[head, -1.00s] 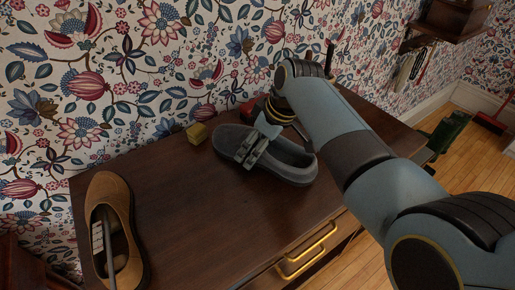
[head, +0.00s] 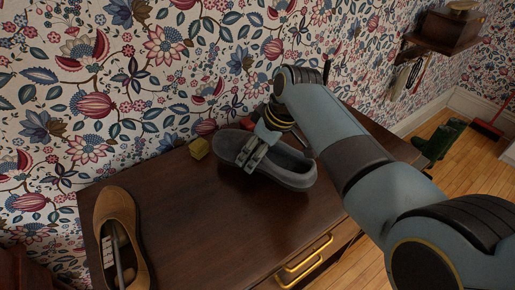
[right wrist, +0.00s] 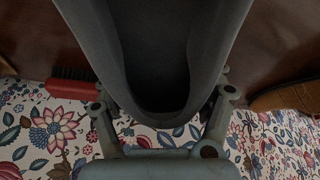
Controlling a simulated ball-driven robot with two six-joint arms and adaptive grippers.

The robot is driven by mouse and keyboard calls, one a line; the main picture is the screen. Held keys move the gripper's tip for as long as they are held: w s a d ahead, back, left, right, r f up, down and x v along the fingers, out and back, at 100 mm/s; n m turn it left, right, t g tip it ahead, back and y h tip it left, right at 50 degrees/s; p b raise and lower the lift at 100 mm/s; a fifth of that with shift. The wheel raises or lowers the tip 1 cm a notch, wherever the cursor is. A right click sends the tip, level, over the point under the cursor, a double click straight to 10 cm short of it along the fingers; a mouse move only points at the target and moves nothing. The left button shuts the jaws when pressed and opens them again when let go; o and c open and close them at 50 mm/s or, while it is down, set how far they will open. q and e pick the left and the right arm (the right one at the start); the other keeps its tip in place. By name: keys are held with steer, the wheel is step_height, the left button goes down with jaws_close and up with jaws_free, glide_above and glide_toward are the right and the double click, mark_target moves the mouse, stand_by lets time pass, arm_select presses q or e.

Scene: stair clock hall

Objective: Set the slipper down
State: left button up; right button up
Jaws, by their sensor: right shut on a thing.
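The grey slipper (head: 290,172) is at the back right of the dark wooden dresser top (head: 200,220) in the head view. My right gripper (head: 254,152) is shut on it near its strap. In the right wrist view the slipper (right wrist: 158,45) fills the middle, with gripper fingers (right wrist: 160,110) on both sides of it. It is over or on the dresser top; I cannot tell whether its sole touches the wood. My left gripper is not in view.
A brown shoe (head: 101,209) with something inside stands at the dresser's left. A red brush (right wrist: 70,84) lies behind the slipper. The dresser's middle is clear.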

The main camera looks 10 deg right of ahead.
steer(key=r+p, duration=0.1)
steer(key=s+d+r+p, duration=0.1)
steer(key=d+r+p, duration=0.1)
steer(key=shift+s+p, duration=0.3)
steer(key=shift+p, duration=0.1)
steer(key=s+d+r, duration=0.1)
steer(key=s+d, duration=0.1)
steer(key=s+d+r, duration=0.3)
steer(key=s+d, duration=0.1)
steer(key=d, duration=0.1)
steer(key=shift+r+b, duration=0.25)
steer(key=shift+b, duration=0.05)
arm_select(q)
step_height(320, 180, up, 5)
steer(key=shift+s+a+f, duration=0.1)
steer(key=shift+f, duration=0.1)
